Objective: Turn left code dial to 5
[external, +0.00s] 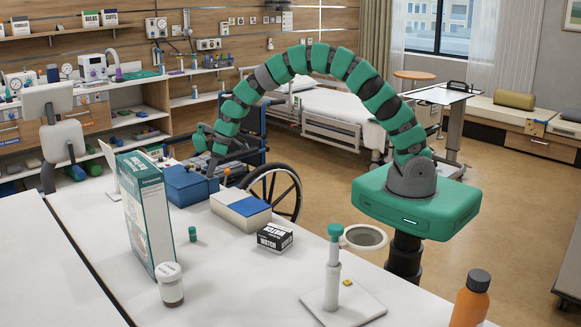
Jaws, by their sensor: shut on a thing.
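My gripper (213,166) points down at the blue box (185,188) on the white table, in the left half of the external view. It is shut on a small part at the box's far right side. I take this part to be the left code dial, but it is hidden by the fingers and too small to make out. No digits or dial marks are readable from here.
A tall green-and-white carton (150,215) stands left of the box. A blue-and-white box (240,209), a black watch box (275,237), a small green bottle (192,234) and a lidded jar (170,284) stand nearer. A wheelchair (272,190) is behind the table.

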